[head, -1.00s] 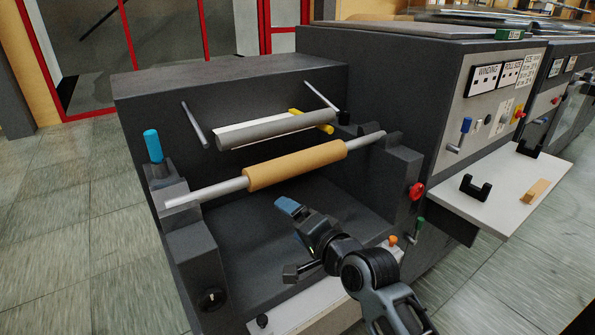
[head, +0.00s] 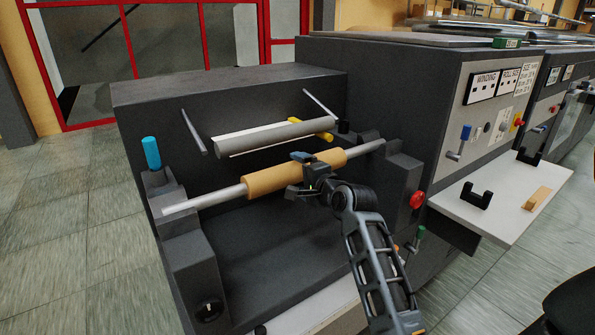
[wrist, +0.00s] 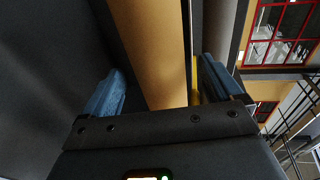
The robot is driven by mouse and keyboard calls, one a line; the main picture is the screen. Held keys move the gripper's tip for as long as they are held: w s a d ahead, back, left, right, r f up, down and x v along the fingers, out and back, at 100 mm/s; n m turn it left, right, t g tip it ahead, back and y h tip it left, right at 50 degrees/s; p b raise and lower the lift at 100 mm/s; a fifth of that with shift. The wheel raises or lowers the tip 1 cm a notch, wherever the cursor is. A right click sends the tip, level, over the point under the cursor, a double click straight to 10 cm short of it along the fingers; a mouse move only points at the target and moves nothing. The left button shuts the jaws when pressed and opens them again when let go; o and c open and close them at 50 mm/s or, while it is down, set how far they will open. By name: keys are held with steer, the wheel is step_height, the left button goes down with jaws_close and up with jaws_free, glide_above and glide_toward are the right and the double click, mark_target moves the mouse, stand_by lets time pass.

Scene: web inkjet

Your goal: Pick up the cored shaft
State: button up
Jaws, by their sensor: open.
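The cored shaft is a silver rod (head: 218,199) with a tan cardboard core (head: 268,181) around its middle. It lies across the front of the dark machine, its ends on the left and right supports. My gripper (head: 304,168) is at the core, right of its middle, and hides part of it. In the wrist view the core (wrist: 150,45) runs between the two blue fingers of my gripper (wrist: 160,88). The fingers are open, one on each side of the core, with a gap on the left; contact on the right cannot be told.
A grey roller (head: 265,139) lies behind the shaft, with a yellow part (head: 326,136) near its right end. A blue handle (head: 152,152) stands at the left support. A red knob (head: 417,200) is at right. A white shelf (head: 500,205) holds black brackets and a tan block.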

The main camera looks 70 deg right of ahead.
steer(key=shift+w+d+f, duration=0.15)
steer(key=shift+w+d, duration=0.2)
steer(key=shift+w, duration=0.1)
steer(key=shift+c, duration=0.3)
jaws_close()
stand_by(0.4)
